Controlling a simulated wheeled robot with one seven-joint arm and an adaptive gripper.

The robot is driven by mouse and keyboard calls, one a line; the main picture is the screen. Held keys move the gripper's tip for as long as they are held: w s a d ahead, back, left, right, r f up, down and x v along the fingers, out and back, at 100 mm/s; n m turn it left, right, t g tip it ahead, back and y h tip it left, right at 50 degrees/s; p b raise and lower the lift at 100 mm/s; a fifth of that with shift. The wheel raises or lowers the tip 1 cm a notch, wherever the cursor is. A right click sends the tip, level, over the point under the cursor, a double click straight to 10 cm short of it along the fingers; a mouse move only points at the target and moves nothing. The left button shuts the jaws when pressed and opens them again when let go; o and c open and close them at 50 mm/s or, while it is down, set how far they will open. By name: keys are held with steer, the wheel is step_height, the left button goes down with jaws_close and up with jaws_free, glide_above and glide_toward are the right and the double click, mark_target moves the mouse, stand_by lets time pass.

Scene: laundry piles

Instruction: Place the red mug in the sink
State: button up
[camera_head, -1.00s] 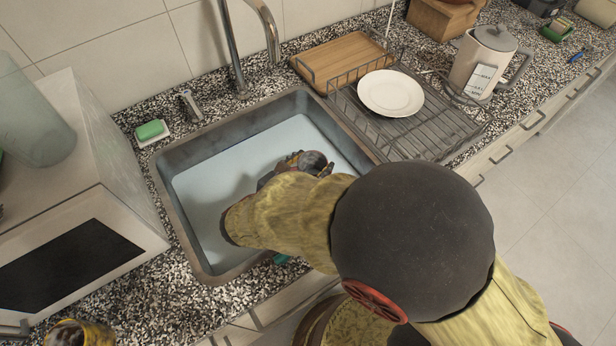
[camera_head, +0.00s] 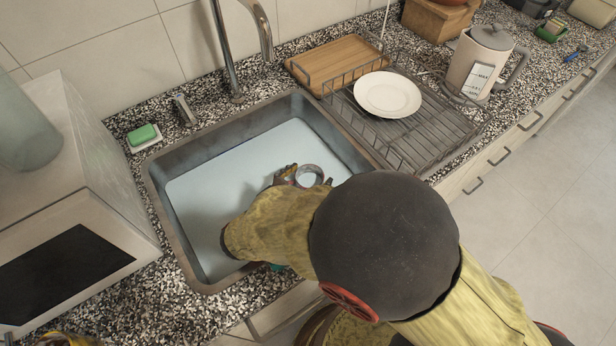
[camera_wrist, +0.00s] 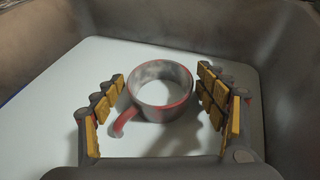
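The mug (camera_wrist: 174,108), greyish with red edges and a red handle, sits between my gripper's fingers in the wrist view, with its open top facing the camera. It appears to be on the pale floor of the sink (camera_head: 215,165). My gripper (camera_wrist: 162,88) is open, with a gap between each finger and the mug. My forearm hides part of the sink's right and front.
A green sponge (camera_head: 142,134) lies on a dish at the sink's left rim. The faucet (camera_head: 228,60) stands behind the sink. A dish rack (camera_head: 425,135) with a white plate (camera_head: 388,94) stands to the right, near a wooden board (camera_head: 340,58) and a kettle (camera_head: 480,62).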

steer(key=shift+o, duration=0.2)
steer(key=shift+r, duration=0.1)
steer(key=shift+a+r, duration=0.1)
steer(key=shift+r, duration=0.05)
steer(key=p+v, duration=0.4)
steer(key=v, duration=0.7)
steer(key=shift+s, duration=0.4)
steer(key=shift+a+r, duration=0.1)
steer(key=shift+r, duration=0.05)
